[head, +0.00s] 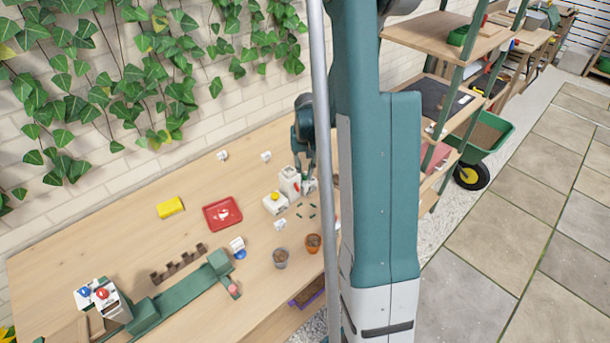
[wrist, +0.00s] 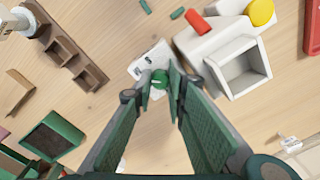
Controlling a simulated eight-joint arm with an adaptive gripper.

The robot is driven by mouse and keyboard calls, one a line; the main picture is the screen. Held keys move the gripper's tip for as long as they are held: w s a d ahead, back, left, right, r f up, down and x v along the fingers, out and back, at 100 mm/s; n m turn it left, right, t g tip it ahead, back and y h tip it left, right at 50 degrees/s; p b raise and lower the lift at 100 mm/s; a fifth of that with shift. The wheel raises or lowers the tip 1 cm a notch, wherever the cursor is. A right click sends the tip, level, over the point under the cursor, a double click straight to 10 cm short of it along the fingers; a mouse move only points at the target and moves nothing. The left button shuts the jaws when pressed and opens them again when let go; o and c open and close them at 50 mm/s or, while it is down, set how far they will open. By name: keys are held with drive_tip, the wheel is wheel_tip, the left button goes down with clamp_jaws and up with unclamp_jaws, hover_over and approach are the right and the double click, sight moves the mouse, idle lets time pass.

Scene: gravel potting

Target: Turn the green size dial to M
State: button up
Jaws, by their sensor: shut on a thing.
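The green size dial (wrist: 160,76) sits on a small white plate (wrist: 145,62) with dark marks in the wrist view. I cannot read the marks, so the dial's setting is unclear. My gripper (wrist: 161,80) is shut on the dial, with one green finger on each side of it. The fingers hide part of the dial and plate. In the head view my gripper (head: 306,178) is over the right part of the table, by a white unit (head: 290,180). The dial cannot be made out there.
A white box with an open hollow (wrist: 243,72), a yellow button (wrist: 261,11) and a red bar (wrist: 200,22) stands close right of my fingers. A brown rack (wrist: 65,45) lies left. A red tray (head: 222,213) and terracotta pot (head: 313,243) stand on the table.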

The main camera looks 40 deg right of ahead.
sight(306, 175)
idle(0.3)
drive_tip(key=o, duration=0.6)
drive_tip(key=shift+m+p, duration=0.35)
drive_tip(key=shift+m, duration=0.05)
drive_tip(key=shift+r+m+p, duration=0.1)
drive_tip(key=shift+m+p, duration=0.95)
drive_tip(key=shift+m, duration=0.65)
drive_tip(key=shift+r, duration=0.35)
wheel_tip(306, 175, up, 6)
drive_tip(key=shift+s+r, duration=0.15)
drive_tip(key=shift+r, duration=0.1)
drive_tip(key=shift+d+r+n+b, duration=0.1)
drive_tip(key=shift+r+n+b, duration=1.6)
drive_tip(key=shift+r+b, duration=0.7)
